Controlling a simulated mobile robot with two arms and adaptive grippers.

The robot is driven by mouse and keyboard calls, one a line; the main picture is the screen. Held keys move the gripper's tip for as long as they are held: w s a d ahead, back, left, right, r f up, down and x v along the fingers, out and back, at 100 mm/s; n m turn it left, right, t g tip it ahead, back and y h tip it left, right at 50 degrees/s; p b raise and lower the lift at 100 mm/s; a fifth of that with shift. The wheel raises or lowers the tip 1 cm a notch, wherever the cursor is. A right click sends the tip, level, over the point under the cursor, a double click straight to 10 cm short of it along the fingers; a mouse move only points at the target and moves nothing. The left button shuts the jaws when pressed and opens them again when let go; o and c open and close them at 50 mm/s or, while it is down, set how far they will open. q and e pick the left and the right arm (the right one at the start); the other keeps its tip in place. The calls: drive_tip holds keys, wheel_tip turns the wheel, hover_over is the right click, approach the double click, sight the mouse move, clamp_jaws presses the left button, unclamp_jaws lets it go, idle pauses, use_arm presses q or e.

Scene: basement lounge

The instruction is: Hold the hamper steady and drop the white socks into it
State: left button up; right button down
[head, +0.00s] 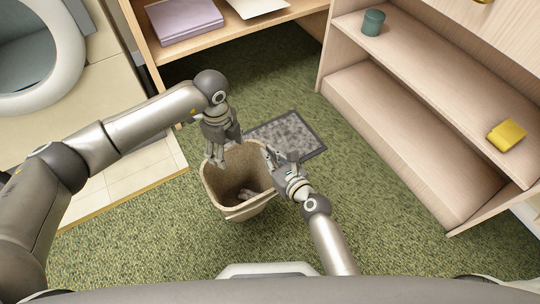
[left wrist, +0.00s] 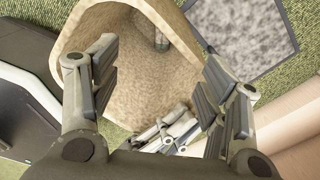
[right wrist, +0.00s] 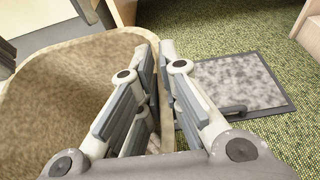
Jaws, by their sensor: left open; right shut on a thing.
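The hamper (head: 213,186) is a beige, open-topped bin standing upright on the green carpet. My right gripper (head: 276,164) is shut on its right rim; the right wrist view shows the hamper wall (right wrist: 60,80) running between the fingers. My left gripper (head: 229,160) is open and empty, pointing down over the far part of the hamper's opening. A small pale bundle (head: 247,193) lies at the hamper's bottom; it also shows between the open left fingers in the left wrist view (left wrist: 161,41). It may be the white socks but is too small to tell surely. No other socks show.
A grey mat (head: 290,136) lies just behind the hamper. A wooden shelf unit with a green cup (head: 373,22) and a yellow item (head: 506,134) stands at right. A low shelf holds a purple book (head: 184,19). A tiled ledge (head: 130,178) is at left. Carpet is clear in front.

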drive_tip(key=shift+f, duration=0.1)
use_arm(q)
wheel_tip(320, 180, up, 11)
idle(0.3)
use_arm(e)
drive_tip(key=c, duration=1.5)
unclamp_jaws()
